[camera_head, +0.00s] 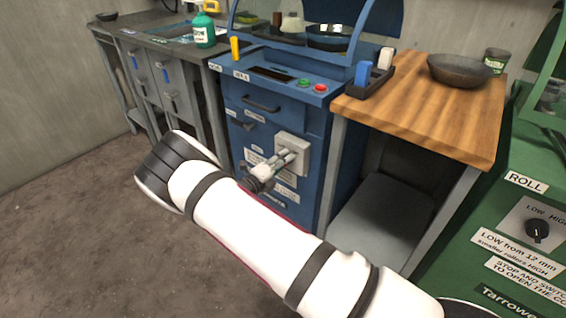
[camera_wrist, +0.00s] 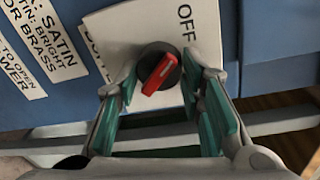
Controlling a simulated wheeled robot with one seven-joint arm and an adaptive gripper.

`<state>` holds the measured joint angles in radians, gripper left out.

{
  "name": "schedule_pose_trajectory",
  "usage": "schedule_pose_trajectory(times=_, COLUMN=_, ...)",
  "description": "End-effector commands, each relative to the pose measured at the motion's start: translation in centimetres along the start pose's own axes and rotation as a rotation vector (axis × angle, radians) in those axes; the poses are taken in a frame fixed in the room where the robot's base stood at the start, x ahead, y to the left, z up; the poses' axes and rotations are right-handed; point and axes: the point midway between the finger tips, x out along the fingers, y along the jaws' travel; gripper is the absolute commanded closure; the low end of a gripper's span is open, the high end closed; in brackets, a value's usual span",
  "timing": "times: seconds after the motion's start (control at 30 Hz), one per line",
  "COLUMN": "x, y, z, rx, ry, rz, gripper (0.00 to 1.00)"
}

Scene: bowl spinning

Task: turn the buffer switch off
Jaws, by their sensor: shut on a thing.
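The switch is a round black knob with a red bar (camera_wrist: 160,75) on a pale plate (camera_wrist: 105,22) marked OFF. In the head view, its pale box (camera_head: 297,140) is on the front of the blue machine (camera_head: 312,122), and the knob is hidden by my gripper. The red bar lies slanted, from upper right to lower left; the OFF word is up and to the right of the knob.
A wooden-topped table (camera_head: 420,112) with a dark bowl (camera_head: 460,70) stands right of the blue machine. A green machine (camera_head: 490,215) with its own LOW/HIGH knob (camera_head: 537,231) is at the right. A grey bench (camera_head: 150,50) is at the left. The floor (camera_head: 70,220) at left is clear.

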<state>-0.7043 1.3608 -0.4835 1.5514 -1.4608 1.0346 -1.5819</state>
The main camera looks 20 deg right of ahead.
Motion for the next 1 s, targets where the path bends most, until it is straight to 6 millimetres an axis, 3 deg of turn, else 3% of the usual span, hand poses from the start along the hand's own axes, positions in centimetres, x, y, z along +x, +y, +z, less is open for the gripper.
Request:
schedule_pose_trajectory(times=0.73, x=-0.05, y=0.07, z=0.04, rx=-0.088, ry=0.005, rz=0.001, gripper=0.93)
schedule_pose_trajectory(times=0.77, x=-0.05, y=0.07, z=0.04, rx=-0.088, ry=0.005, rz=0.001, gripper=0.6)
schedule_pose_trajectory(times=0.83, x=-0.05, y=0.06, z=0.04, rx=-0.088, ry=0.005, rz=0.001, gripper=0.45)
schedule_pose_trajectory(times=1.0, x=-0.03, y=0.02, z=0.03, rx=-0.087, ry=0.005, rz=0.0, gripper=0.45)
